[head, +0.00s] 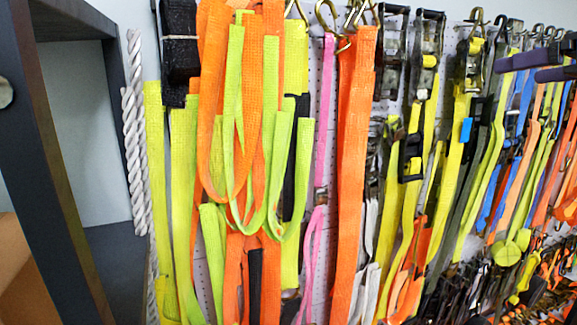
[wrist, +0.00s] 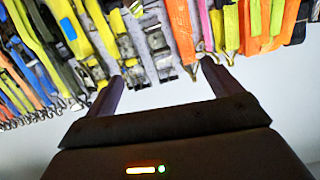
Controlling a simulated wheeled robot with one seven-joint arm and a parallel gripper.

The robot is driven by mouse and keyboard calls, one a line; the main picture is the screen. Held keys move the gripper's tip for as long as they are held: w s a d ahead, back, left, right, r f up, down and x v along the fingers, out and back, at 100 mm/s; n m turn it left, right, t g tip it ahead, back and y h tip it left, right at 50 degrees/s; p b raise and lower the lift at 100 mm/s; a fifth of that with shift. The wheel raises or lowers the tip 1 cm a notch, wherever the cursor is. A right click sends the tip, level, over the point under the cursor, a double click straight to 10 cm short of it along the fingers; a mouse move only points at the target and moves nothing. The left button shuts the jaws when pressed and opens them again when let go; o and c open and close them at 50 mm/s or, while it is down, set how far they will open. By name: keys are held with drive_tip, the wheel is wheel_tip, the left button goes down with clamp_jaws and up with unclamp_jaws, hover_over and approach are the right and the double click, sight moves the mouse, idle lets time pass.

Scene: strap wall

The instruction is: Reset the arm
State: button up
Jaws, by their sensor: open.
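My gripper (wrist: 162,86) is open in the wrist view, with its two dark fingers wide apart and nothing between them. Plain pale wall shows directly between and around the fingers. In the head view, the dark purple fingers of my gripper (head: 545,66) reach in from the right edge, in front of the hanging straps. The rest of my arm is out of the head view. The wrist view shows the strap wall upside down, with hooks and ratchet buckles (wrist: 160,50) just beyond the fingers.
Orange (head: 355,180) and lime straps (head: 235,120) hang from hooks on a pegboard wall. Ratchet buckles (head: 425,50) and more straps crowd the right. A white twisted rope (head: 136,130) hangs beside a dark shelf frame (head: 50,150) at left.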

drive_tip(key=w+a+f+m+g+h+b, duration=0.1)
drive_tip(key=w+a+f+m+g, duration=0.15)
drive_tip(key=f, duration=0.95)
drive_tip(key=w+a+f+m+g+b, duration=0.15)
drive_tip(key=w+f, duration=0.25)
drive_tip(key=f, duration=0.7)
drive_tip(key=w+a+f+m+g+h+b, duration=0.1)
drive_tip(key=w+a+f+m+g, duration=0.2)
drive_tip(key=f, duration=0.9)
drive_tip(key=s+a+f+n+g+h, duration=0.1)
drive_tip(key=s+a+f, duration=0.4)
drive_tip(key=f, duration=0.4)
drive_tip(key=s+a+f+n+g+h+b, duration=0.1)
drive_tip(key=s+a+f+n+g, duration=0.1)
drive_tip(key=s+a+f, duration=0.3)
drive_tip(key=s+a+f+n+g+h+b, duration=0.1)
drive_tip(key=s+a+f, duration=0.3)
drive_tip(key=f, duration=0.9)
drive_tip(key=shift+s+a+f+g, duration=0.15)
drive_tip(key=shift+s+a+g, duration=0.25)
drive_tip(key=shift+s, duration=0.1)
